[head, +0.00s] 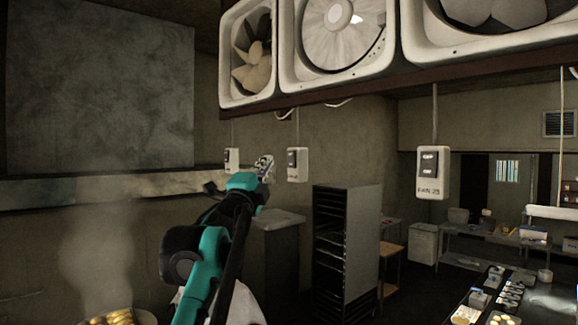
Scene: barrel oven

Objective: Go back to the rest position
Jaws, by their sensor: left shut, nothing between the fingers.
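My left gripper (265,166) is raised at the end of my teal and black arm, which comes up from the bottom of the head view. It is shut and holds nothing. It shows between two hanging switch boxes, the left one (231,160) and the middle one (297,164). I cannot tell whether it touches either. My right gripper is not in view.
Large fans (336,35) in white frames hang above. Another switch box (432,173) hangs at the right. A tall dark rack (345,250) stands behind my arm. A table (550,302) with small items is at lower right. Food in a container (112,318) steams at lower left.

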